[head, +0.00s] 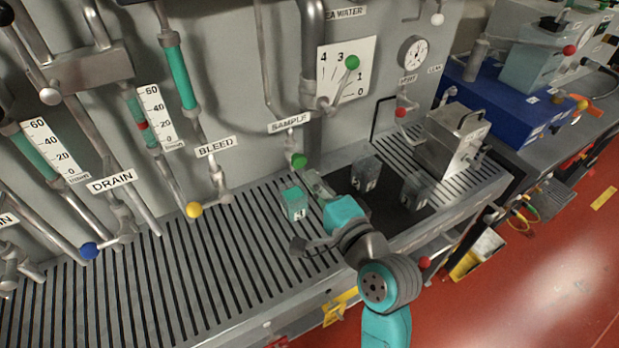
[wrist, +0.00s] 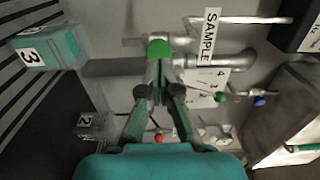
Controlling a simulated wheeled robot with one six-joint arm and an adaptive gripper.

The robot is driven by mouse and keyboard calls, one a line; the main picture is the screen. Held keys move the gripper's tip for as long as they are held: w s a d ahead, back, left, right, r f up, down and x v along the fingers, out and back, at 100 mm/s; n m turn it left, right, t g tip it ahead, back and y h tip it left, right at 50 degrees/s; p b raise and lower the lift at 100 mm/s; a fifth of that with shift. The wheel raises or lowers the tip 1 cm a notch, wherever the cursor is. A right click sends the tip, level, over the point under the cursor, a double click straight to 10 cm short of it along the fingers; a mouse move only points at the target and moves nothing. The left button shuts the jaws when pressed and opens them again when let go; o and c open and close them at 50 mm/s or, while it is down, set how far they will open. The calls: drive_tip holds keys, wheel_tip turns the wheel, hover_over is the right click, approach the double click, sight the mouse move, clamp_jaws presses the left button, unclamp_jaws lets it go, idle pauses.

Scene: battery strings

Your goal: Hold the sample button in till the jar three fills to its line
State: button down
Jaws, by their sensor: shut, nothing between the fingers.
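The sample button (head: 299,160) is a green knob below the SAMPLE label; it also shows in the wrist view (wrist: 158,48). My gripper (head: 311,180) is shut and empty, its fingertips (wrist: 160,66) right at the button. I cannot tell whether they touch it or whether it is pressed in. Jar three (wrist: 48,50) is a small clear box marked 3 with teal inside, at the left of the wrist view. In the head view the jar (head: 294,203) stands on the slatted bench, left of my gripper. Its line is too small to make out.
Two greyish jars (head: 366,174) (head: 414,189) stand on a dark patch right of my gripper; one shows a 2 in the wrist view (wrist: 97,124). A yellow knob (head: 193,210), a dial lever with green knob (head: 352,62) and a metal box (head: 455,142) are nearby.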

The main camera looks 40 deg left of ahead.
drive_tip(key=v, duration=0.9)
drive_tip(key=shift+w+f, duration=0.1)
drive_tip(key=shift+f, duration=0.05)
drive_tip(key=s+d+f+m+t+h, duration=0.1)
drive_tip(key=s+d+f+t+h, duration=0.15)
drive_tip(key=d+f, duration=0.45)
drive_tip(key=s+d+f+t+h, duration=0.1)
drive_tip(key=d+f+t+h, duration=0.1)
drive_tip(key=d+f+h, duration=0.45)
drive_tip(key=s+d+f+m+t+h, duration=0.1)
drive_tip(key=s+d+f+t, duration=0.3)
drive_tip(key=d, duration=0.6)
drive_tip(key=s+d+n+h, duration=0.3)
drive_tip(key=s+d, duration=0.3)
drive_tip(key=s, duration=0.4)
drive_tip(key=s+d+n+h, duration=0.3)
drive_tip(key=s+d, duration=0.4)
drive_tip(key=s, duration=0.3)
drive_tip(key=shift+s+h, duration=0.3)
